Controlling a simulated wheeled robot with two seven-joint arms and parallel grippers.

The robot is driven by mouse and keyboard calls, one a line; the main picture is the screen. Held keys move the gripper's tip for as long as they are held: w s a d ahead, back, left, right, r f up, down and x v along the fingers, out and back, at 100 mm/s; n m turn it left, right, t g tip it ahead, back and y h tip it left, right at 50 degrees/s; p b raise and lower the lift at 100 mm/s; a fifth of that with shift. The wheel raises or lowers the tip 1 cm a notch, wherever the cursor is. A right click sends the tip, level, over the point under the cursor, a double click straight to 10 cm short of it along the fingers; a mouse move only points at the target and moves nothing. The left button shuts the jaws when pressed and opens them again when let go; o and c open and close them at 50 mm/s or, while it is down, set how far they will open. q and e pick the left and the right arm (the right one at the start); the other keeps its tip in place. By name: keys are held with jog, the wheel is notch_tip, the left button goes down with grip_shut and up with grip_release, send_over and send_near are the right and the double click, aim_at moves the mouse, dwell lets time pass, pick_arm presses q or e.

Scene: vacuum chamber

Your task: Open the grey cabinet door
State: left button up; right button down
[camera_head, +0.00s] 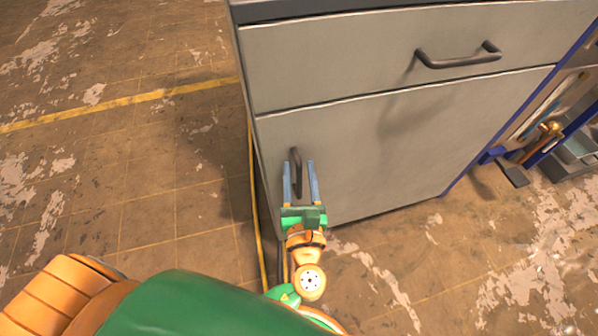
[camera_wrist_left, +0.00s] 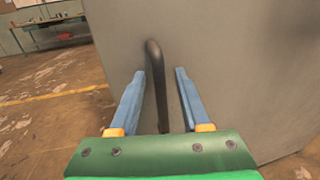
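The grey cabinet door (camera_head: 385,150) is the large lower front panel of the cabinet, and it looks shut. Its dark vertical handle (camera_head: 297,165) is near the door's left edge. My left gripper (camera_head: 301,168) is open at the handle, with its two blue fingers on either side of it. In the left wrist view the handle (camera_wrist_left: 157,85) stands between the open fingers (camera_wrist_left: 160,78), closer to the left one, with a gap to the right one. Whether a finger touches the handle I cannot tell. My right gripper is not in view.
A drawer (camera_head: 340,50) with a horizontal handle (camera_head: 458,58) is above the door. A blue-framed rack (camera_head: 540,125) with tools stands right of the cabinet. The worn floor (camera_head: 130,180) left of the cabinet is clear, crossed by a yellow line.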

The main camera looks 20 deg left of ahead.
pick_arm(q)
grip_shut()
dwell(1.3)
